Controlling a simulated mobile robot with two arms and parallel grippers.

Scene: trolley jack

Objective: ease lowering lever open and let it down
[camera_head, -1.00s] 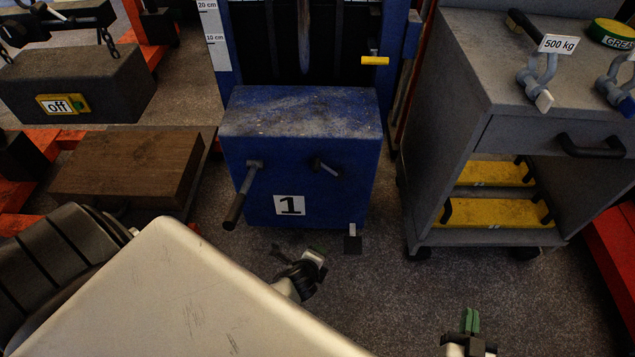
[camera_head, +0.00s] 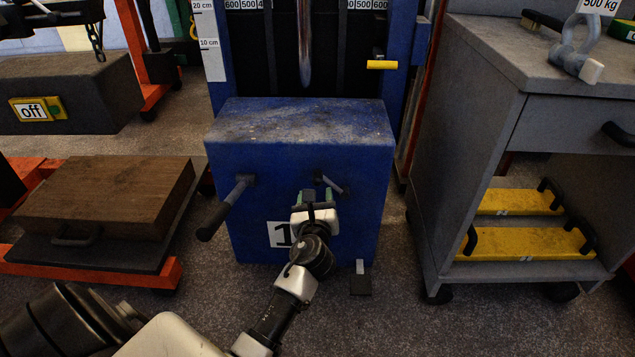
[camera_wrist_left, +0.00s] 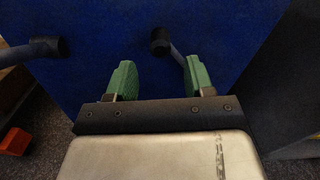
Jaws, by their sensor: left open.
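The blue jack housing (camera_head: 240,185), labelled 1, stands in the middle. On its front are two levers: a longer one with a dark grip (camera_head: 224,208) at left, and a short grey lever (camera_head: 332,184) at right, slanting down to the right. Neither is labelled as the lowering lever. My left gripper (camera_head: 317,198) is open in front of the housing, just below the short lever. In the left wrist view, the short lever (camera_wrist_left: 177,58) runs from its dark pivot down to the right finger of my gripper (camera_wrist_left: 160,80). I cannot tell whether they touch. My right gripper is out of view.
A grey trolley (camera_head: 485,130) with yellow blocks on its lower shelf stands at right. A wooden block (camera_head: 120,195) lies on a dark plate with orange framing at left. A yellow handle (camera_head: 382,65) sticks out above the housing. Floor in front is partly clear.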

